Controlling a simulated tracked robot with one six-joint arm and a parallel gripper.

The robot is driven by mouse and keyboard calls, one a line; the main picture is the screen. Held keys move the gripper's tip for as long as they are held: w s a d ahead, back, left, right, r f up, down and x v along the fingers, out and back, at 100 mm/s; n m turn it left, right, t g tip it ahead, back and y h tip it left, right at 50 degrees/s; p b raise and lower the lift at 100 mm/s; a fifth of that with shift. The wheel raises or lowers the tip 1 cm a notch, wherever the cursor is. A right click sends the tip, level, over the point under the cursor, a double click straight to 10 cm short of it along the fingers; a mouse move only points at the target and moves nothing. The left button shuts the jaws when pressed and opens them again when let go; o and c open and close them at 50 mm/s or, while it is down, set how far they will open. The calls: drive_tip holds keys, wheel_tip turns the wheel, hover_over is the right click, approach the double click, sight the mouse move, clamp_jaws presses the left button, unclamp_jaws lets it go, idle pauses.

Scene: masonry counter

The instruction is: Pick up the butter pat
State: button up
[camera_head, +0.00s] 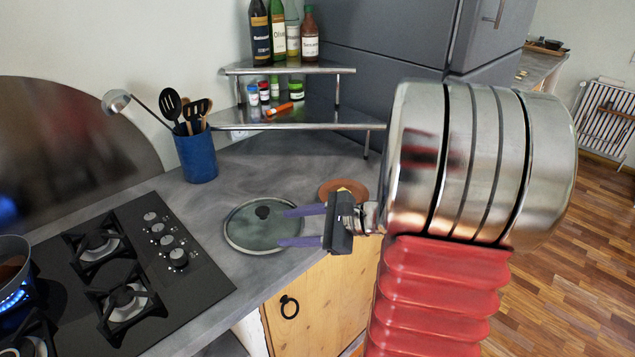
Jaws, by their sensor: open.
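My gripper (282,227) is open and empty, with its two purple fingers pointing left over the right part of a round glass lid with a dark knob (246,236). Just behind the gripper's body, a small terracotta-brown dish (328,188) sits on the grey counter. A small yellowish patch (345,189) shows on it and may be the butter pat. It is partly hidden by my gripper, so its shape and full extent cannot be told.
A black gas hob (190,286) with a pot (14,262) lies left. A blue utensil crock (196,156) stands behind. A two-tier metal corner shelf (245,118) holds bottles and jars. The counter's front edge runs above a wooden cabinet (325,300).

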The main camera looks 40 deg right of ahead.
drive_tip(key=d+m+t+h, duration=0.1)
drive_tip(key=d+m, duration=0.1)
drive_tip(key=d, duration=0.2)
drive_tip(key=d+f+m+t+h, duration=0.1)
drive_tip(key=d+m, duration=0.1)
drive_tip(key=d, duration=0.2)
drive_tip(key=s+d+f+m+t+h, duration=0.1)
drive_tip(key=d+m, duration=0.1)
drive_tip(key=d, duration=0.2)
drive_tip(key=shift+s+d+f+m+t+h, duration=0.1)
drive_tip(key=shift+d+f+m+t+h, duration=0.2)
drive_tip(key=shift+d+m+t, duration=0.1)
drive_tip(key=s+d+f+m+h, duration=0.1)
drive_tip(key=s+d+m+h, duration=0.1)
drive_tip(key=d, duration=0.3)
drive_tip(key=s+d+f+m+t+h, duration=0.1)
drive_tip(key=s+d+f+m+h, duration=0.1)
drive_tip(key=d, duration=0.4)
drive_tip(key=shift+s+m+h, duration=0.3)
drive_tip(key=shift+m+h, duration=0.3)
drive_tip(key=shift+m, duration=0.5)
drive_tip(key=shift+x, duration=4.35)
drive_tip(key=shift+a+r, duration=0.1)
drive_tip(key=shift+r, duration=0.05)
drive_tip(key=shift+x, duration=2.65)
drive_tip(key=shift+a, duration=0.1)
drive_tip(key=shift+s, duration=0.1)
